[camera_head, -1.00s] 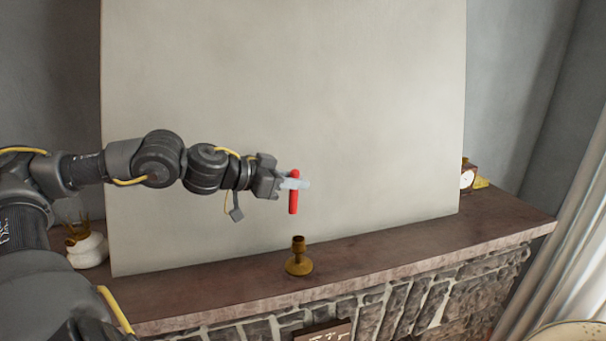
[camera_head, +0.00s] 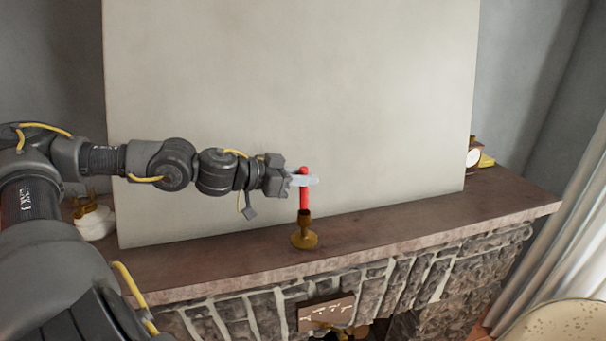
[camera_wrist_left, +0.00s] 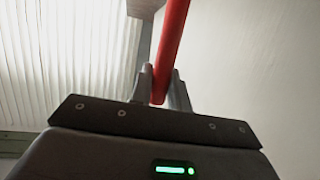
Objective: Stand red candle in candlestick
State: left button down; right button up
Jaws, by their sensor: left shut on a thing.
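The red candle (camera_head: 304,198) is upright in my left gripper (camera_head: 306,180), which is shut on its upper part. The brass candlestick (camera_head: 305,237) stands on the mantel shelf (camera_head: 400,222). The candle's lower end meets the candlestick's cup in the head view; I cannot tell whether it is inside the cup or just in front of or above it. In the left wrist view the candle (camera_wrist_left: 172,45) runs between the two fingers (camera_wrist_left: 160,88). The candlestick is not clearly seen there. My right gripper is not in view.
A white pot (camera_head: 95,222) stands at the shelf's left end, a small clock (camera_head: 473,157) at the right end. The shelf right of the candlestick is clear.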

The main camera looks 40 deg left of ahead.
pick_arm(q)
jog(key=shift+s+d+r, duration=0.1)
jog(key=shift+d, duration=0.1)
jog(key=shift+a, duration=0.15)
jog(key=shift+p, duration=0.3)
jog(key=shift+f, duration=0.25)
jog(key=shift+r, duration=0.1)
dwell(0.4)
jog(key=shift+f, duration=0.4)
dwell(0.5)
jog(key=shift+f, duration=0.2)
dwell(0.7)
jog(key=shift+f, duration=0.35)
